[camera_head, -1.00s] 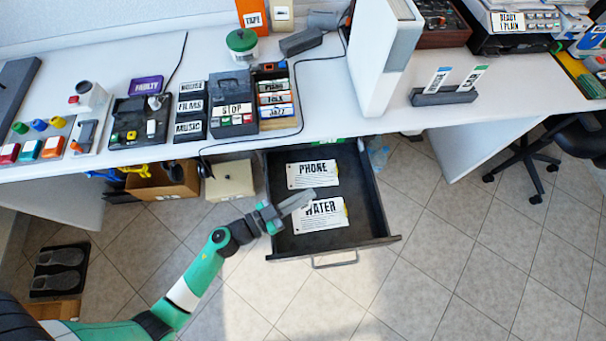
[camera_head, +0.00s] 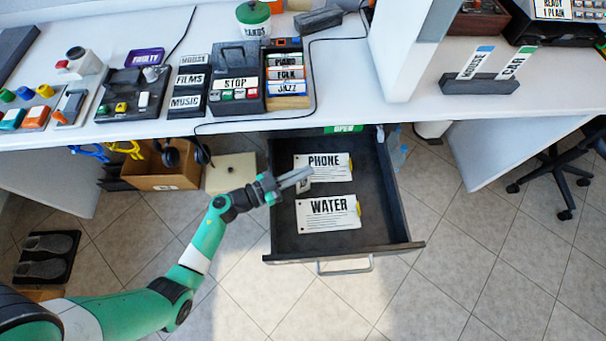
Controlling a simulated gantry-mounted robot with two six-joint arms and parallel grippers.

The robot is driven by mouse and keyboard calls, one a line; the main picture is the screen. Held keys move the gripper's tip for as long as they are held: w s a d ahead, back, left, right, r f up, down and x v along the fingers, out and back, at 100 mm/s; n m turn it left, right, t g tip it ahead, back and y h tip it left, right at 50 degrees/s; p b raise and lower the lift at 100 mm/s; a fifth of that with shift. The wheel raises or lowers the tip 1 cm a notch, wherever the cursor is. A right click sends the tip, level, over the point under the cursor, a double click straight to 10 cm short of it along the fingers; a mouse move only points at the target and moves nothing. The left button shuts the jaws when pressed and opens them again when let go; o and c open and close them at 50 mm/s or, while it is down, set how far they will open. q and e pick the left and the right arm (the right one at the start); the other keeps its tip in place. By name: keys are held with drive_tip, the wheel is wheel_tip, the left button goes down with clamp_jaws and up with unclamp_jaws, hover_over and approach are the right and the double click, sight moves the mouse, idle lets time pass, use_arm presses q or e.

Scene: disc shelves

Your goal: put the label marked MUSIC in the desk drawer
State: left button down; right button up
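The MUSIC label (camera_head: 186,102) is white with black letters. It sits in the lowest place of a black rack on the desk, below the FILMS label (camera_head: 190,79). The desk drawer (camera_head: 384,195) is pulled open below the desk edge. My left gripper (camera_head: 298,179) reaches over the drawer from the left, near the lower left corner of the PHONE card. Its fingers look close together, and I cannot tell whether they are shut or hold anything. My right gripper is not in view.
A STOP box (camera_head: 237,71) and a tray with PIANO, FOLK and JAZZ labels (camera_head: 288,88) stand right of the rack. A cardboard box (camera_head: 163,176) is under the desk. A white upright panel (camera_head: 398,50) stands on the desk. The floor before the drawer is clear.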

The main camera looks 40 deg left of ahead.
use_arm(q)
drive_tip(key=c, duration=1.5)
unclamp_jaws()
drive_tip(key=shift+c, duration=0.2)
drive_tip(key=o, duration=0.5)
drive_tip(key=shift+c, duration=0.2)
drive_tip(key=shift+r, duration=0.2)
drive_tip(key=p+v, duration=0.5)
drive_tip(key=v, duration=0.7)
drive_tip(key=shift+w, duration=0.1)
